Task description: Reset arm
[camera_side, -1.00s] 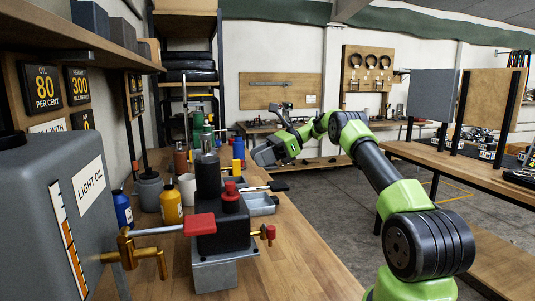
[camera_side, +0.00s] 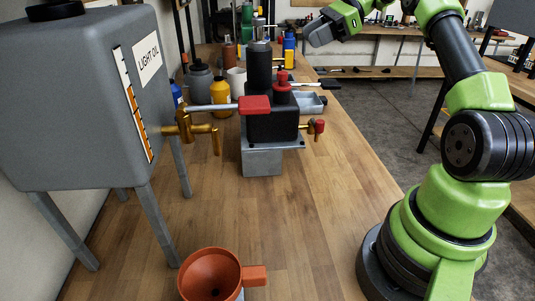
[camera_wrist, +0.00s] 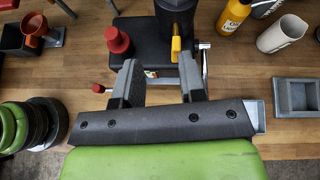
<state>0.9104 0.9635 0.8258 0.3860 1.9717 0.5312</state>
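My gripper (camera_wrist: 160,76) is open and empty in the wrist view, its two dark fingers spread apart. In the side view my gripper (camera_side: 322,32) is raised over the far part of the bench, near the top edge, and its fingers are too small to read there. In the wrist view a black pump block (camera_wrist: 152,52) with a red knob (camera_wrist: 117,40) lies beyond the fingertips, and the fingers cover part of it. The pump block (camera_side: 272,122) also shows in the side view, with a black cylinder on top. I cannot tell the height gap between fingers and block.
A grey oil tank (camera_side: 75,110) on legs stands at the left of the wooden bench (camera_side: 330,210). An orange funnel (camera_side: 212,274) stands at the front.

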